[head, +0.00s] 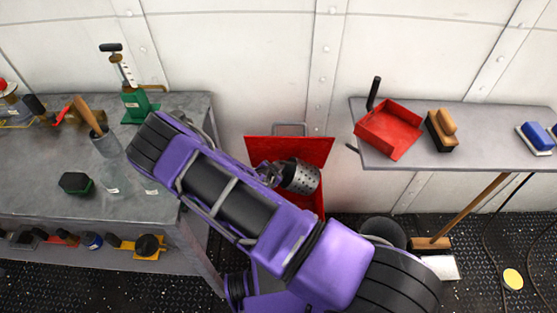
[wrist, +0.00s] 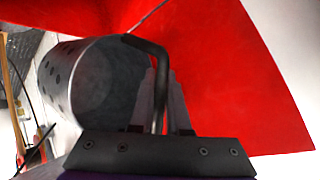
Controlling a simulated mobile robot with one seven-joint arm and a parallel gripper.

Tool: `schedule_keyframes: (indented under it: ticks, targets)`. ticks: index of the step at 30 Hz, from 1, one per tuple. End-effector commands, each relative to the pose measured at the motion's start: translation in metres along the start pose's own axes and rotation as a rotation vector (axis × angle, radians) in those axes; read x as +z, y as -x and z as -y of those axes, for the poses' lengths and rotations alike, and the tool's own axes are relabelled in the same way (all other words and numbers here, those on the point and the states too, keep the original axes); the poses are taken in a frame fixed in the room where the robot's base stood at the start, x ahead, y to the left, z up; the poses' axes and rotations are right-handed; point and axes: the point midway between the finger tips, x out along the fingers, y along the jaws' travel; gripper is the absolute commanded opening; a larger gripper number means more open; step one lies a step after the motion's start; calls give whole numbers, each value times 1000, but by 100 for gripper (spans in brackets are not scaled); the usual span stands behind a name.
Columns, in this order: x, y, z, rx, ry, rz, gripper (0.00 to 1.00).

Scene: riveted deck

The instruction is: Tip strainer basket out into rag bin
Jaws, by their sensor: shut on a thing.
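The strainer basket (head: 302,178) is a grey perforated metal cup, held by its handle and lying tilted on its side over the red rag bin (head: 312,150). My gripper (head: 268,172) is shut on the basket's handle, mostly hidden by my arm in the head view. In the wrist view my gripper (wrist: 160,115) has the bent dark handle between its fingers, and the basket (wrist: 95,80) shows its open mouth with no contents visible. The red bin (wrist: 225,70) fills the background there. The bin's lid stands raised against the wall; its inside is largely hidden.
A grey workbench (head: 40,170) on the left carries a green jack-like tool (head: 135,100) and a black-green block (head: 75,183). On the right, a shelf (head: 480,150) holds a red dustpan (head: 390,130) and brushes (head: 441,130). A broom (head: 470,210) and dark bucket (head: 383,230) stand below it.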

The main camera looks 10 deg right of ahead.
Motion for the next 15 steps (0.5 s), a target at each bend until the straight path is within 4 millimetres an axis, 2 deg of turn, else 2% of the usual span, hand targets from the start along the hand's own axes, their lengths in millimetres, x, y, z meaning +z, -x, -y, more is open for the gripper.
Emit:
schedule_keyframes:
  ticks: [1,15]
  targets:
    - [-8,5,4,-10,-37,21,0]
    - [-18,11,8,-138,-335,232,0]
